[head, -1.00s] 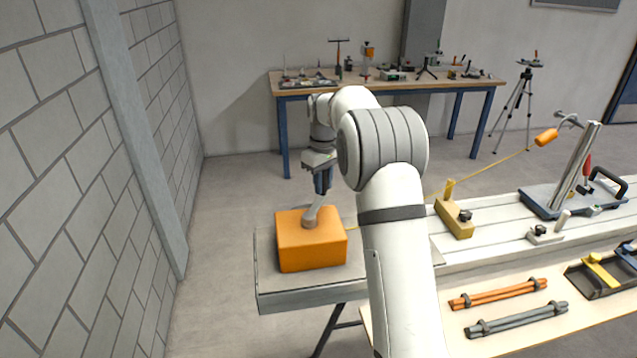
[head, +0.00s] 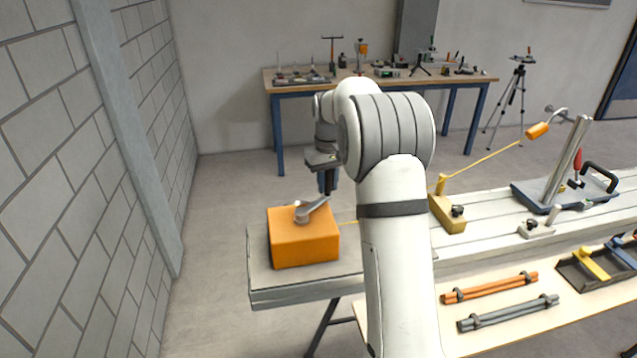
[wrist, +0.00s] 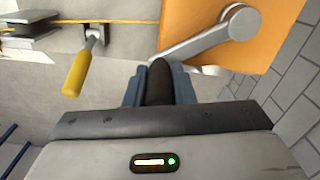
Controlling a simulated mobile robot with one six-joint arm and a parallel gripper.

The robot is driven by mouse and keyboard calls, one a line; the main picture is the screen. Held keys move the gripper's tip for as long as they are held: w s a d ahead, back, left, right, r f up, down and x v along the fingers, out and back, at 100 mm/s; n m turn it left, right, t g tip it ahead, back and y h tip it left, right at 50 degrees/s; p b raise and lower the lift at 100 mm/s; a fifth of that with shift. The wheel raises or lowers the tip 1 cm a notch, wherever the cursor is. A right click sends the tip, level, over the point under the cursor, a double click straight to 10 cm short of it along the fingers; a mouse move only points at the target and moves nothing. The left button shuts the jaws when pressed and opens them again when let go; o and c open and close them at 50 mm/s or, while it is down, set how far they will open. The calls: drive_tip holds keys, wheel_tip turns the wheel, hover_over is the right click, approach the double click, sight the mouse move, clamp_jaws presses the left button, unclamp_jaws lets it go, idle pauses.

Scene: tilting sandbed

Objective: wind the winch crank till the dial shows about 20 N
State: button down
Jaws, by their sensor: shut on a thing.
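The winch is an orange box (head: 303,240) at the end of the bench in the head view; part of it shows in the wrist view (wrist: 185,18). Its grey crank arm (head: 313,208) runs from the hub on top toward the upper right; in the wrist view the arm (wrist: 205,38) slants down-left from the hub. My gripper (head: 328,182) is above the crank's outer end. In the wrist view its blue fingers (wrist: 160,86) are shut on the black crank handle (wrist: 158,78), one on each side. I cannot make out a dial reading.
A yellow cord (head: 485,158) runs from a yellow post block (head: 449,212) to an orange cylinder (head: 537,131) near a tilted metal column (head: 567,165). A yellow-handled lever (wrist: 78,75) is near the winch. Tube bundles (head: 490,287) lie on the front shelf. A block wall stands left.

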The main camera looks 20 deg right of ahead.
drive_tip(key=shift+s+d+f, duration=0.1)
drive_tip(key=shift+s, duration=0.05)
drive_tip(key=c, duration=1.2)
unclamp_jaws()
drive_tip(key=shift+s+d, duration=0.1)
drive_tip(key=shift+c, duration=0.2)
drive_tip(key=shift+r, duration=0.65)
wheel_tip(320, 180, up, 7)
drive_tip(key=shift+f, duration=0.2)
